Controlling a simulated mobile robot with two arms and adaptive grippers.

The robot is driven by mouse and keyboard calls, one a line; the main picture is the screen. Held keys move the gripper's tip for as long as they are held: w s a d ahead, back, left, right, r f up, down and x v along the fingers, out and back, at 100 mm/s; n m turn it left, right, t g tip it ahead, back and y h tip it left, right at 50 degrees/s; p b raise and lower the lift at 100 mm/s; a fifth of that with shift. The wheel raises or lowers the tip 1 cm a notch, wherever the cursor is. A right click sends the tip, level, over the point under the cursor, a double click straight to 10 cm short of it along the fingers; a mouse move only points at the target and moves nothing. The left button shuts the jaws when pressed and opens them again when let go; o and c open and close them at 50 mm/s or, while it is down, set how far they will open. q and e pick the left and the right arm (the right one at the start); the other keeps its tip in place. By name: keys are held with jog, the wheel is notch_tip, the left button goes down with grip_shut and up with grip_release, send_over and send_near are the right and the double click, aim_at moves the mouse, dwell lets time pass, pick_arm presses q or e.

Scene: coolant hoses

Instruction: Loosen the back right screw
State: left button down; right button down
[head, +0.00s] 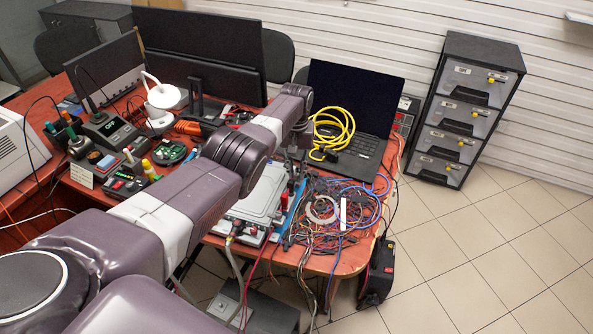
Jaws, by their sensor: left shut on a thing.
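A light grey metal unit (252,203) with hoses at its front lies on the table, partly hidden behind my left arm. Its screws are too small to tell apart, and its back left part is covered by the arm. My left gripper (292,172) points down at the back right side of the unit. It is shut on a slim tool (291,188) with some red, which looks like a screwdriver. I cannot tell whether its tip touches a screw. My right gripper is out of view.
A tangle of coloured wires (330,215) lies right of the unit. Behind it stand an open laptop (352,105) with a yellow cable (334,128) and dark monitors (198,45). A soldering station (118,128) and small parts crowd the left. A drawer cabinet (467,108) stands beyond clear floor.

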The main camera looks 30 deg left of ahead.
aim_at(296, 174)
pick_arm(q)
jog(key=shift+w+r+n, duration=0.15)
jog(key=shift+n, duration=0.25)
jog(key=c, duration=1.9)
grip_release()
notch_tip(296, 174, up, 12)
jog(key=shift+f, duration=0.1)
